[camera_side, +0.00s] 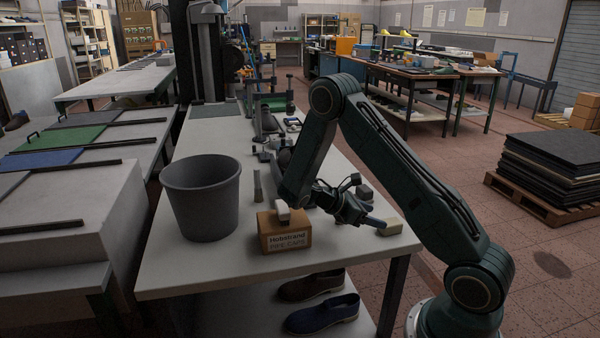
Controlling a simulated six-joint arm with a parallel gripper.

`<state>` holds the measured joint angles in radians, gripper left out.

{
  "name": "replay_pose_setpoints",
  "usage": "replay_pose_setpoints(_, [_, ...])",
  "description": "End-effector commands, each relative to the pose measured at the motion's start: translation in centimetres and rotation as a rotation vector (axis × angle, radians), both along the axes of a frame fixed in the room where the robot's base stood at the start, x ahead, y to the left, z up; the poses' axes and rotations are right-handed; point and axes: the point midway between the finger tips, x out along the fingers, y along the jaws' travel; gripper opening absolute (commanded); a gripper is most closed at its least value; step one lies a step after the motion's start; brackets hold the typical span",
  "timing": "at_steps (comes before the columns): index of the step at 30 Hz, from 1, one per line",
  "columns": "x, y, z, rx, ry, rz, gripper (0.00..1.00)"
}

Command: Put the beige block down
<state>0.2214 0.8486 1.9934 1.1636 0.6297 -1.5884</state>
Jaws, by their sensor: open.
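The beige block (392,228) lies flat on the pale grey table (185,262), close to its right edge. My gripper (376,221) is low over the table, just left of the block, with its fingers pointing toward it. It is open and holds nothing that I can see. The fingertips are small in this view, and I cannot tell whether they touch the block.
A cardboard box (285,238) with a pale piece (283,212) on top stands left of my gripper. A grey bin (202,200) stands further left. Dark small parts (364,193) lie behind the gripper. Shoes (322,316) rest on the shelf below.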

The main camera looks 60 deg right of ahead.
Motion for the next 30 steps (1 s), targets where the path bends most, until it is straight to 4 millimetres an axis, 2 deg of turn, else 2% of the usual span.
replay_pose_setpoints(15, [-3.4, -3.3, -2.6, 0.002, 0.0, -0.003, 0.64])
replay_pose_setpoints(30, [-3.8, -3.7, -2.9, 0.002, -0.001, -0.001, 0.64])
